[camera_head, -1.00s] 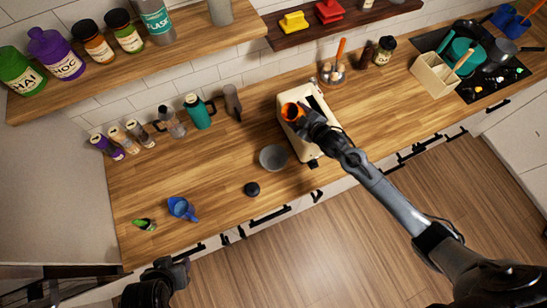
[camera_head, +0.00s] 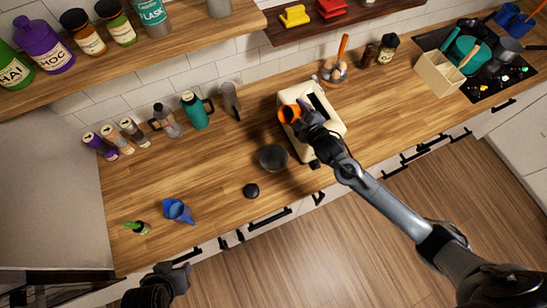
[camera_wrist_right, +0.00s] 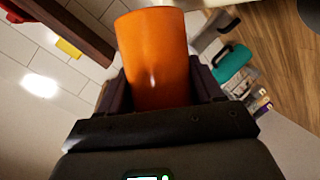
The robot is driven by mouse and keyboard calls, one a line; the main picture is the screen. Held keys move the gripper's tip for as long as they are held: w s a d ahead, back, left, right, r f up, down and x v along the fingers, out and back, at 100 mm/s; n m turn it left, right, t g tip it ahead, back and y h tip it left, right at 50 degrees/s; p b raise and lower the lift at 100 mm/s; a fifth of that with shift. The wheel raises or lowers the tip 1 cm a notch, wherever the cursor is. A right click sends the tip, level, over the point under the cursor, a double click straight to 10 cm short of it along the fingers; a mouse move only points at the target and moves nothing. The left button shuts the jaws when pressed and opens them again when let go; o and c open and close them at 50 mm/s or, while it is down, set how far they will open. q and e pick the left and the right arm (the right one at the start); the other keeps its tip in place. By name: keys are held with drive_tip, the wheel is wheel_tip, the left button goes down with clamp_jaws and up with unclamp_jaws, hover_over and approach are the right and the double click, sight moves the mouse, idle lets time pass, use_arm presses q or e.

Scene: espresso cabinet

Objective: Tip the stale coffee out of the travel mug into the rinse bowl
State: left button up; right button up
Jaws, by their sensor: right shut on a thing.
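The orange travel mug (camera_head: 288,114) is in my right gripper (camera_head: 301,118), above the white machine. It also shows in the right wrist view (camera_wrist_right: 155,60), between the two fingers. My right gripper is shut on it. In the head view the mug leans to the left, with its dark mouth facing left. I cannot see whether liquid is inside it or flowing out. The grey rinse bowl (camera_head: 273,157) stands on the counter, in front of and a little left of the mug. My left gripper (camera_head: 183,275) is at the bottom left, away from the mug; its opening is unclear.
A white machine (camera_head: 333,125) stands under my right gripper. A black disc (camera_head: 251,191) lies in front of the bowl. A blue jug (camera_head: 178,210) stands at the left. A teal mug (camera_head: 195,112) and bottles line the wall. The counter left of the bowl is clear.

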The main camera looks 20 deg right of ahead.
drive_tip(key=shift+b, duration=0.5)
drive_tip(key=shift+f+n+t+h+b, duration=0.2)
drive_tip(key=shift+n+t+h+b, duration=0.15)
drive_tip(key=shift+n+b, duration=0.45)
drive_tip(key=shift+f+b, duration=0.15)
drive_tip(key=shift+b, duration=0.6)
drive_tip(key=shift+f+n+t+h+b, duration=0.1)
drive_tip(key=shift+n+t+h+b, duration=0.2)
drive_tip(key=shift+n+b, duration=0.35)
drive_tip(key=shift+a+f+b, duration=0.25)
drive_tip(key=shift+b, duration=0.05)
drive_tip(key=shift+s+a+f+n+h+b, duration=0.2)
drive_tip(key=shift+a+f+n+h+b, duration=0.15)
drive_tip(key=shift+a+f+n+b, duration=0.35)
drive_tip(key=shift+d+r+t+p, duration=0.15)
drive_tip(key=shift+t+p, duration=0.1)
drive_tip(key=shift+p, duration=0.05)
drive_tip(key=shift+a+r+n+t+p, duration=0.2)
drive_tip(key=shift+r+n+t+p, duration=0.15)
drive_tip(key=shift+n+p, duration=0.15)
